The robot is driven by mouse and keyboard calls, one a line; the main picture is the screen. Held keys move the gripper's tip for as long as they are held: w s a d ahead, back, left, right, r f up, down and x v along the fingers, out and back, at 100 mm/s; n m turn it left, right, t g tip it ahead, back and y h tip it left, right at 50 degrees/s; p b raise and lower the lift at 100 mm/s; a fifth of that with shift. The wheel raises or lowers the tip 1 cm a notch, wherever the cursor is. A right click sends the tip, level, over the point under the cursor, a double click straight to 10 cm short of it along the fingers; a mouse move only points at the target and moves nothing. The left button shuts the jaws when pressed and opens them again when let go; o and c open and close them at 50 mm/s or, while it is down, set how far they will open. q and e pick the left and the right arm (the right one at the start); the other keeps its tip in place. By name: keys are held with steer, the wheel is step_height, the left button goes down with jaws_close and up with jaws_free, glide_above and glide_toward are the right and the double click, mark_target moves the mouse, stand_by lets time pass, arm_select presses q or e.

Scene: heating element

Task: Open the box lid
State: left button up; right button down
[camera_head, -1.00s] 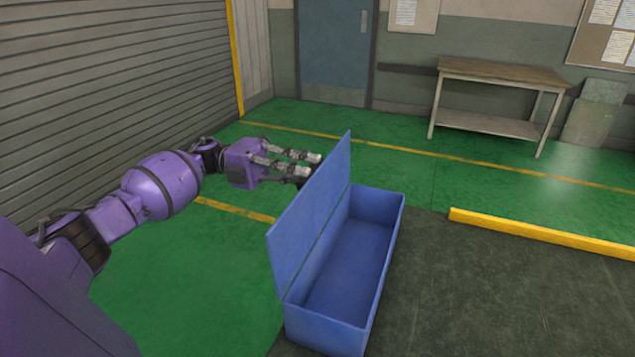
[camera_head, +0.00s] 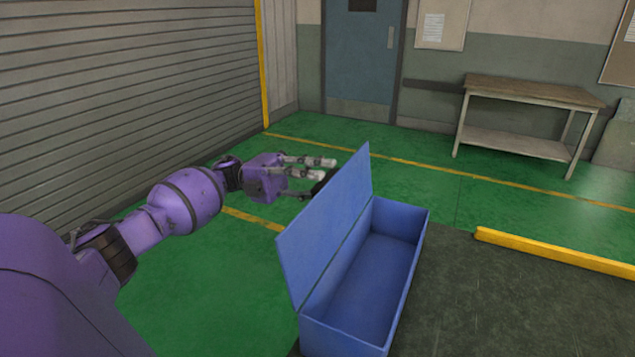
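A long blue box (camera_head: 364,295) stands on the floor at the lower middle, and its inside looks empty. Its blue lid (camera_head: 325,225) stands up along the left long side, tilted a little outward to the left. My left gripper (camera_head: 325,176) is behind the upper far part of the lid, on its left side. Its fingers are spread apart with nothing seen between them. Part of the fingers is close to or hidden by the lid edge, so I cannot tell whether they touch it. My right gripper is not in view.
A wooden table (camera_head: 530,92) stands at the back right by the wall. A yellow floor bar (camera_head: 555,252) lies to the right of the box. A shutter (camera_head: 125,90) closes the left side. Green floor is free between them.

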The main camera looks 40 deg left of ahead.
arm_select(q)
steer(key=v, duration=0.7)
steer(key=shift+a, duration=0.3)
steer(key=shift+s, duration=0.1)
stand_by(0.5)
